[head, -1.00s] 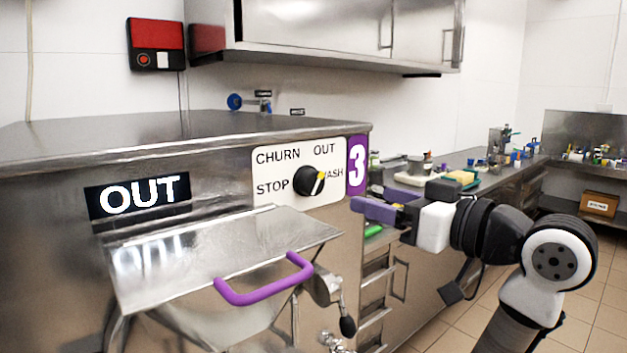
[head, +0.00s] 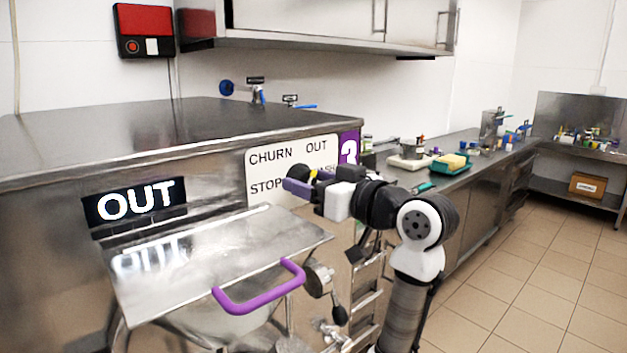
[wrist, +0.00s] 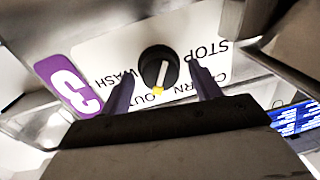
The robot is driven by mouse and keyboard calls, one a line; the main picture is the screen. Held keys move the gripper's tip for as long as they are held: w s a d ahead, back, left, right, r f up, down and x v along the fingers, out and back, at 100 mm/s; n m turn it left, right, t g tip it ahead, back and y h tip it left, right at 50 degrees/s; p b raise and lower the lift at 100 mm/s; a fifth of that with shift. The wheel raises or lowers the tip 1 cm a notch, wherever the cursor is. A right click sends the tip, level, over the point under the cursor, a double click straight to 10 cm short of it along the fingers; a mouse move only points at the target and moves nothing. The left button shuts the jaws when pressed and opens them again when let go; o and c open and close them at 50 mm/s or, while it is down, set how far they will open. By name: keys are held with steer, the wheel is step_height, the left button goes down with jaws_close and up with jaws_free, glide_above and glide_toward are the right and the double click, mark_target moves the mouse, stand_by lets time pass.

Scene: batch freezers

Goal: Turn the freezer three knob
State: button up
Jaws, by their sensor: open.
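The freezer three knob (wrist: 157,62) is black and round, with a pale pointer that has a yellow tip. It sits on a white dial plate (head: 266,163) marked CHURN, OUT, WASH and STOP, beside a purple 3 label (head: 348,149). In the wrist view the yellow tip is near the word OUT. My gripper (wrist: 164,84) is open, its two purple fingers on either side of the knob with gaps showing. In the head view my gripper (head: 303,186) covers part of the knob and the word WASH. I cannot tell how deep the fingers reach.
Below the plate is a steel hopper lid with a purple handle (head: 260,291) and a dark lever (head: 339,314). A lit OUT display (head: 136,204) is at left. A counter with trays and bottles (head: 452,164) runs back on the right. The tiled floor (head: 545,270) at right is clear.

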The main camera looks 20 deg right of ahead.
steer(key=shift+c, duration=0.3)
steer(key=c, duration=0.9)
